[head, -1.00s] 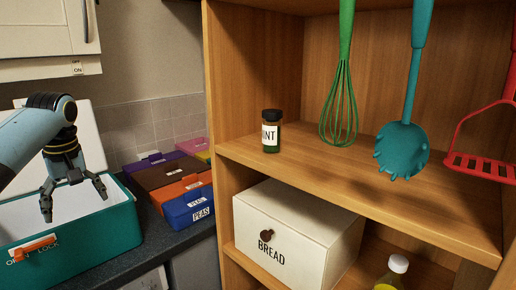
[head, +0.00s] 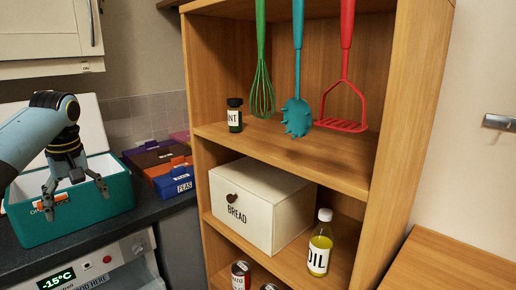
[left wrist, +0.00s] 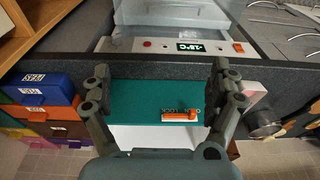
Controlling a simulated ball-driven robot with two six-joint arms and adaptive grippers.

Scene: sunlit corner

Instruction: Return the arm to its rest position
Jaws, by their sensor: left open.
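My left arm (head: 35,135) comes in from the left in the head view. My left gripper (head: 75,198) is open and empty, with its fingers pointing down in front of and over the teal box (head: 95,212). In the left wrist view the two fingers of the left gripper (left wrist: 160,95) are spread apart, with the teal box (left wrist: 140,95) and its orange latch (left wrist: 180,114) between and beyond them. My right gripper is not in view.
A wooden shelf (head: 285,148) holds a dark jar (head: 235,115), a bread box (head: 262,205) and an oil bottle (head: 320,243). Utensils hang above. Colored boxes (head: 172,182) stand on the dark counter right of the teal box. A white appliance (head: 110,265) is below.

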